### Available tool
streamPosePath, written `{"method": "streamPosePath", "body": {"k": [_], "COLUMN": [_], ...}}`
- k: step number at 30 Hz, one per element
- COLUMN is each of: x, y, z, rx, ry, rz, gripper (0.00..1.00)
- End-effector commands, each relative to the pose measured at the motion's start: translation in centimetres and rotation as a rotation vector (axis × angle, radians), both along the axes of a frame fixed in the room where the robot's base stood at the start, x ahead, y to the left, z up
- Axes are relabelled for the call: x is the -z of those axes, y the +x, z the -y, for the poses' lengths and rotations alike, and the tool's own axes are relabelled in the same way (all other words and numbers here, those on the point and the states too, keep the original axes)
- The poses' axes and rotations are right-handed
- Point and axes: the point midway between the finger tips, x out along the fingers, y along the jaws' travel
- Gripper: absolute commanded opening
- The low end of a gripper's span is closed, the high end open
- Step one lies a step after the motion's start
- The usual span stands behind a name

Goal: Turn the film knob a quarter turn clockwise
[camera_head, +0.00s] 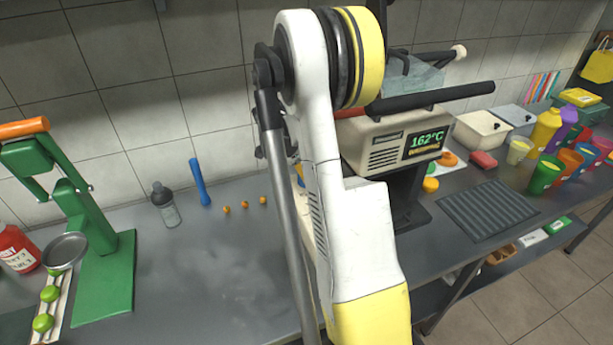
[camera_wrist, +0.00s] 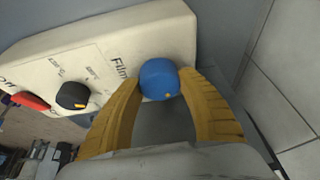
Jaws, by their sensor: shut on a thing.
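The film knob (camera_wrist: 160,79) is a round blue knob on a cream panel, next to the printed word "Film" in the wrist view. A small yellow mark shows at its lower right rim. My gripper (camera_wrist: 158,86) has its two yellow fingers on either side of the knob, shut on it. In the head view my white and yellow arm stands in front of the cream sealing machine (camera_head: 385,150), which has a display reading 162°C. The arm hides the knob and most of the gripper there.
On the same panel are a black knob (camera_wrist: 72,96) and a red switch (camera_wrist: 31,101). A green press (camera_head: 105,270) stands at the left, with a bottle (camera_head: 165,205) and a blue stick (camera_head: 200,182) near the wall. Colourful cups (camera_head: 545,174) stand at the right.

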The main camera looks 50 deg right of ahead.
Motion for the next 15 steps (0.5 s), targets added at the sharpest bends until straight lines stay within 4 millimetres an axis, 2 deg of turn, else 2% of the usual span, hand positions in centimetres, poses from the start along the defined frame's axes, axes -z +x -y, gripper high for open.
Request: {"method": "streamPosePath", "body": {"k": [15], "x": [0.04], "y": [-0.01], "z": [-0.02], "rx": [0.449], "ry": [0.001], "rz": [-0.001], "gripper": [0.16]}}
